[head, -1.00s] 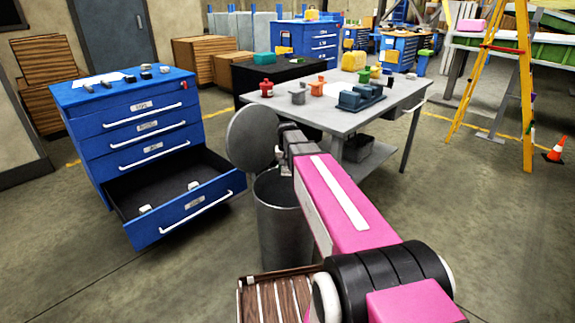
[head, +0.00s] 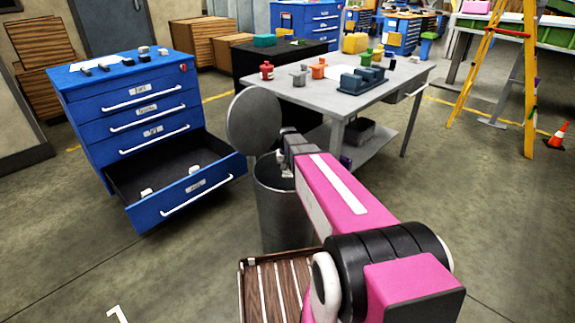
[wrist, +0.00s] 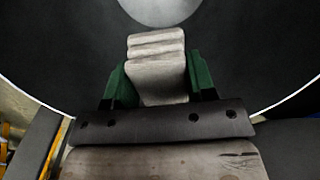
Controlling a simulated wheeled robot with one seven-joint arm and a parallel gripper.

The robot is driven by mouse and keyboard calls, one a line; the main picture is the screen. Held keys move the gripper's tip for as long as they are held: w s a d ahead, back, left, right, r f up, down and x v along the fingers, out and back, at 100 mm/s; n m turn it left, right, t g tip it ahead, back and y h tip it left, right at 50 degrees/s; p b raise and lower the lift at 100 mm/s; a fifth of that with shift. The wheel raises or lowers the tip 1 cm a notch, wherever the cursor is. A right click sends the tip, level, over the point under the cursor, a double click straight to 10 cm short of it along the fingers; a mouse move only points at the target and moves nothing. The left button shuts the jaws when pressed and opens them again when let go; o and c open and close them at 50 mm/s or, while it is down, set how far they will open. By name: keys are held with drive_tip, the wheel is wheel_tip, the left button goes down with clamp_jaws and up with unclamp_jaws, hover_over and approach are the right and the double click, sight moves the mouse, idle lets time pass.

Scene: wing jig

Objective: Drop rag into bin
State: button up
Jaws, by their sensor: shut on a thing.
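My gripper (wrist: 159,85) is shut on a light grey folded rag (wrist: 157,62), which sits between its green fingers in the wrist view. Behind the rag, the dark inside of the bin and its paler round bottom fill the wrist view. In the head view the grey metal bin (head: 285,215) stands on the floor, its round lid (head: 254,118) raised upright at the back. My pink arm reaches over to the bin's mouth, with the gripper end at the opening. The arm partly covers the bin's right side.
A blue drawer cabinet (head: 125,125) stands at left, its bottom drawer (head: 190,190) pulled open close to the bin. A grey worktable (head: 335,100) with several parts on it stands behind. A wooden slatted crate (head: 275,285) sits in front of the bin.

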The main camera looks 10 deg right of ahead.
wheel_tip(320, 180, down, 9)
idle(0.8)
idle(0.5)
drive_tip(key=o, duration=1)
